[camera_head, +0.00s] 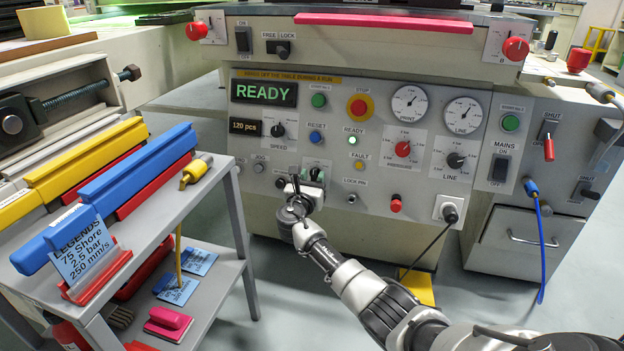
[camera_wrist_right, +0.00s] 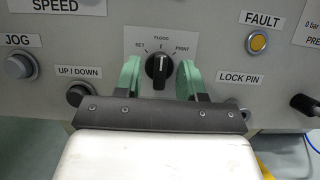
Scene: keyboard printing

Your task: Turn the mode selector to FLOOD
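The mode selector is a black knob (camera_wrist_right: 157,71) on a light plate marked SET, FLOOD and PRINT in the right wrist view. Its white mark points roughly upward, toward the FLOOD label (camera_wrist_right: 161,29). My right gripper (camera_wrist_right: 159,76) is open, with one green-padded finger on each side of the knob and visible gaps between. In the head view my right gripper (camera_head: 305,183) is at the lower middle of the control panel and largely hides the knob. My left gripper is not in view.
The panel has JOG (camera_wrist_right: 18,65), UP/DOWN (camera_wrist_right: 77,95) and FAULT (camera_wrist_right: 259,43) controls nearby. A lock pin (camera_head: 351,199) sits to the right. A grey cart (camera_head: 222,270) with coloured squeegees stands at left. Gauges and a green READY display (camera_head: 263,92) are above.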

